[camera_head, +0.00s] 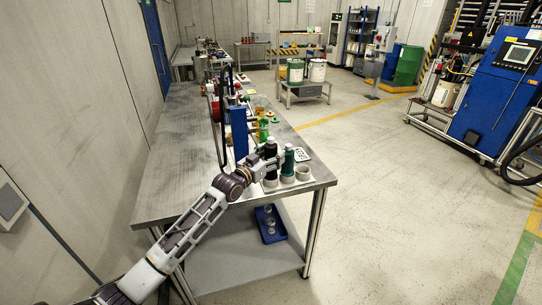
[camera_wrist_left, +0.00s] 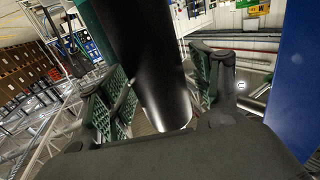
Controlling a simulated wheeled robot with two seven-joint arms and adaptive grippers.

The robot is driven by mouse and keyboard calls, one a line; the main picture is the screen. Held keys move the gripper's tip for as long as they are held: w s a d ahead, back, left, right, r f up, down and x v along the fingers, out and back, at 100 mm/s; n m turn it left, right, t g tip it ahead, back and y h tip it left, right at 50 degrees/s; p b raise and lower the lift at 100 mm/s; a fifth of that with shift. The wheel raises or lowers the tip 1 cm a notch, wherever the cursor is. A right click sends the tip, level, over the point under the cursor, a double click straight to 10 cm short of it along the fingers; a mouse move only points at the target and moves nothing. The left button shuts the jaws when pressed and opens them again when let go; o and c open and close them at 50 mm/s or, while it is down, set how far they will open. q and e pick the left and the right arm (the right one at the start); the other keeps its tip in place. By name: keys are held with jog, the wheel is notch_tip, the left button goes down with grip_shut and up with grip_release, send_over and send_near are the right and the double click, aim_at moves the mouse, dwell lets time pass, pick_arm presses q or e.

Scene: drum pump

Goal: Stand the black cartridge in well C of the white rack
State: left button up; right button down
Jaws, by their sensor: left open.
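The black cartridge (camera_head: 270,150) stands upright at the near right end of the bench, its lower end at the left cup of the white rack (camera_head: 303,173). I cannot read the well letters, and the gripper partly hides the cartridge. A green cartridge (camera_head: 288,160) stands just right of it in the rack, and the right cup looks empty. My left gripper (camera_head: 272,164) is at the black cartridge. In the left wrist view, its open fingers (camera_wrist_left: 160,95) are on either side of the black cartridge (camera_wrist_left: 148,50), with a gap at the right finger. My right gripper is not in view.
A tall blue block (camera_head: 239,132) stands close behind the gripper on the bench (camera_head: 180,150). The bench's left half is clear. A blue bin (camera_head: 270,224) is on the lower shelf.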

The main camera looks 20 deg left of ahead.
pick_arm(q)
jog(key=shift+r, duration=0.2)
jog(key=shift+s+a, duration=0.15)
jog(key=shift+s, duration=0.2)
jog(key=shift+v, duration=3.35)
